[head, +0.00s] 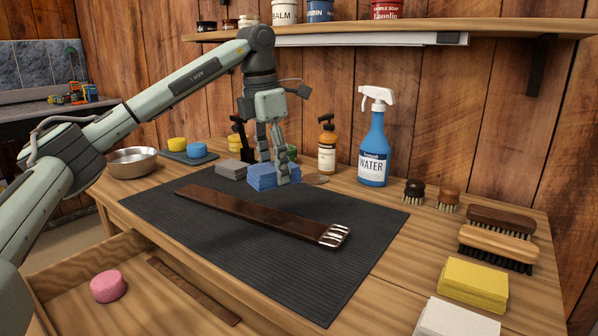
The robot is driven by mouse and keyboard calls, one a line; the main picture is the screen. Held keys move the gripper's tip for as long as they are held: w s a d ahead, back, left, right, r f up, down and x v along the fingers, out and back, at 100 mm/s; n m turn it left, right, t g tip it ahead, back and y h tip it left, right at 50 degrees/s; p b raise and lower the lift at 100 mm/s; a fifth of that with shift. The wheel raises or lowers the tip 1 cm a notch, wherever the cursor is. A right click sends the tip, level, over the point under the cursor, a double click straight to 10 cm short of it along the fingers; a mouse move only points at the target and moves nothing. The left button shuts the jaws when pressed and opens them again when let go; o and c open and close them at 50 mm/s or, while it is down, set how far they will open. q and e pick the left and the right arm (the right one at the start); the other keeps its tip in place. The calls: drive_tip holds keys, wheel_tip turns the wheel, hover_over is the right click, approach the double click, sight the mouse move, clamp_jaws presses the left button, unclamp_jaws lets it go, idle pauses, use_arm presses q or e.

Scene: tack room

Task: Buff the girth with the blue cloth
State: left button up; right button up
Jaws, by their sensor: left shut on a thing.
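The girth (250,215), a long dark brown leather strap, lies flat and diagonally across the dark ribbed mat (300,271). Its metal buckle end (334,235) points to the front right. The blue cloth (261,178) is a folded block at the mat's back edge, beyond the girth and apart from it. My left gripper (273,172) points down and is shut on the blue cloth, one finger in front of it. The fingers hide part of the cloth. I cannot tell whether the cloth is raised off the surface. My right gripper is not in view.
A grey block (233,169), amber bottle (327,146) and blue spray bottle (374,143) stand behind the mat. Brushes (497,250), yellow cloths (473,283) and white cloths (455,318) lie right. A metal bowl (134,160) sits left. An open drawer (137,285) juts out in front.

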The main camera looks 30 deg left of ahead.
use_arm(q)
wheel_tip(320, 180, up, 7)
drive_tip(key=shift+r, duration=0.45)
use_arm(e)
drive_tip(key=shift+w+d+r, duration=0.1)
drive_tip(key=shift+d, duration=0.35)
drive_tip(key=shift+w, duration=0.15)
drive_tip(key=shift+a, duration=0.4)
